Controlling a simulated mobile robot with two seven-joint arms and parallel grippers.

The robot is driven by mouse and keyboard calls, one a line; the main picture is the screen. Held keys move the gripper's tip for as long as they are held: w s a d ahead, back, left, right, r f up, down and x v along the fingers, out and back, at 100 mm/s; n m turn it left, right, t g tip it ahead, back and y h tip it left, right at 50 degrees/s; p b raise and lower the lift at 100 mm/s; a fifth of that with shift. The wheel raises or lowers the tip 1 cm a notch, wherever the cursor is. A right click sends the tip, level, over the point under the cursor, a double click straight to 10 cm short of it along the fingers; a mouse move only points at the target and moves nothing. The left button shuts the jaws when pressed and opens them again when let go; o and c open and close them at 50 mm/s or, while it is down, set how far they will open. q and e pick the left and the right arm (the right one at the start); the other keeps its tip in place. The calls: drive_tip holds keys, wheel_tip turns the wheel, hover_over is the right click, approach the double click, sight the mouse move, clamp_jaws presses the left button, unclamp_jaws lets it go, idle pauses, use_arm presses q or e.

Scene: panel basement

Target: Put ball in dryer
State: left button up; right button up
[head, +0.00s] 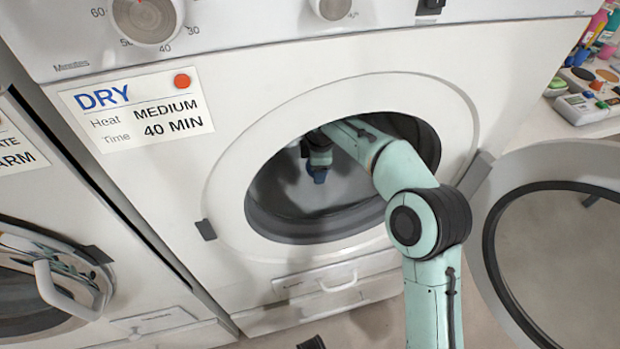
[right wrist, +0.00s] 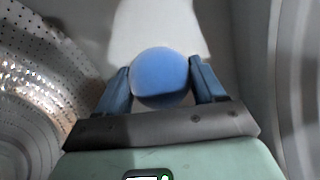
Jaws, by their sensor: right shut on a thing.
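The dryer (head: 240,110) is a white front-loading machine labelled DRY, with its round opening (head: 262,235) facing me. Its door (head: 500,215) is swung open to the right. My right arm reaches through the opening, and my right gripper (head: 318,176) is inside the drum. In the right wrist view the blue ball (right wrist: 160,77) sits between the two blue fingers of that gripper (right wrist: 160,85), which is shut on it. The perforated metal drum wall (right wrist: 50,80) shows at the left of that view. My left gripper is not in view.
A second white machine (head: 80,235) with a closed round door stands at the left. A shelf (head: 590,112) with bottles and small items is at the upper right. The open dryer door takes up the space right of my arm.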

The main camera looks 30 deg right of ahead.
wheel_tip(320, 180, down, 3)
drive_tip(key=shift+s+r+b, duration=0.1)
drive_tip(key=shift+s+b, duration=0.05)
drive_tip(key=shift+b, duration=0.3)
drive_tip(key=shift+f, duration=0.7)
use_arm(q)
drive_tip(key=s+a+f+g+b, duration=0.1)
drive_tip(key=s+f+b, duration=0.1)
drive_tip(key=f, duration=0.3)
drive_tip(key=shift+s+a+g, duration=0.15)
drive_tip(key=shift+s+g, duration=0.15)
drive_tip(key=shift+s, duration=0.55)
use_arm(e)
drive_tip(key=shift+f, duration=2.65)
drive_tip(key=shift+f, duration=0.2)
drive_tip(key=o, duration=1)
drive_tip(key=shift+r, duration=0.1)
